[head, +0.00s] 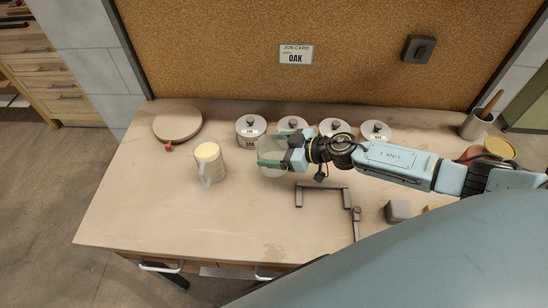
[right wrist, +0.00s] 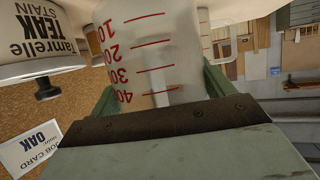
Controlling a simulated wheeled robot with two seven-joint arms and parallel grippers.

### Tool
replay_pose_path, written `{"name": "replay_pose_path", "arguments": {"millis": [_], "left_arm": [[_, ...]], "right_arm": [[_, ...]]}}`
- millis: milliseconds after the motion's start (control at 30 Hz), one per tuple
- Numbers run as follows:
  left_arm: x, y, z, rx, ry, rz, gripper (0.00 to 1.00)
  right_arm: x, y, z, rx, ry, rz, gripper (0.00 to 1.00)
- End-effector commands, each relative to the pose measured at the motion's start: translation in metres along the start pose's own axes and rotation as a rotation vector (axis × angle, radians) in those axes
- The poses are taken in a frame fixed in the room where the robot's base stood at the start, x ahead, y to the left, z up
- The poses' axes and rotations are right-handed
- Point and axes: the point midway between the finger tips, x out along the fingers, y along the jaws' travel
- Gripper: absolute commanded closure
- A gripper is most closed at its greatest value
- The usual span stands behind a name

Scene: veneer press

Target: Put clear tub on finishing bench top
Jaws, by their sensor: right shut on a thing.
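The clear tub (head: 270,165) is see-through and faint in the head view, just left of my right gripper (head: 277,157). In the right wrist view the clear tub (right wrist: 155,50) shows red measuring marks and numbers. My right gripper (right wrist: 160,88) is shut on it, with a green finger on each side. The tub is over the middle of the wooden bench top (head: 245,225); I cannot tell whether it touches the wood. My left gripper is not in view.
Several lidded stain tins (head: 251,127) stand along the back, close behind the tub. A jug (head: 209,164) stands to the left, near a round board (head: 178,123). A grey clamp (head: 323,187) and grey block (head: 397,211) lie right. The front left is clear.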

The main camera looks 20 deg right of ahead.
Motion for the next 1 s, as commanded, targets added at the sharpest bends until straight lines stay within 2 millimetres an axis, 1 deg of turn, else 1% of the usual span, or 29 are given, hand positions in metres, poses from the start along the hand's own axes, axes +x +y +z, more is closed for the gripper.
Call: {"name": "replay_pose_path", "arguments": {"millis": [33, 100, 167, 400, 533, 567, 700, 900, 1000], "left_arm": [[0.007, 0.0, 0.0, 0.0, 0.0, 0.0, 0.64], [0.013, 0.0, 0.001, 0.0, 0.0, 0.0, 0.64], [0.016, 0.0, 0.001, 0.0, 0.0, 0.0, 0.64], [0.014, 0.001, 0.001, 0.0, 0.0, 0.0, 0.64], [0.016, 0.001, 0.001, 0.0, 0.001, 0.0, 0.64], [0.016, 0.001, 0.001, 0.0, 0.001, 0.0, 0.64], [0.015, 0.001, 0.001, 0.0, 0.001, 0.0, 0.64], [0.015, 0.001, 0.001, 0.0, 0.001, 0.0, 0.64], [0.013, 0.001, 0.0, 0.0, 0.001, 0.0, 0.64]], "right_arm": [[0.005, -0.001, 0.011, 0.005, 0.0, 0.0, 0.42], [0.009, -0.001, 0.021, 0.004, -0.001, -0.001, 0.42], [0.011, -0.001, 0.027, 0.004, 0.0, 0.0, 0.42], [0.011, -0.001, 0.026, 0.0, 0.0, -0.001, 0.42], [0.012, -0.001, 0.029, 0.001, -0.001, -0.001, 0.42], [0.012, -0.001, 0.029, 0.001, -0.001, -0.001, 0.18], [0.012, -0.001, 0.029, 0.001, -0.001, -0.001, 0.0], [0.012, -0.001, 0.029, 0.001, -0.001, -0.001, 0.0], [0.01, 0.0, 0.024, -0.001, 0.0, -0.001, 0.0]]}}
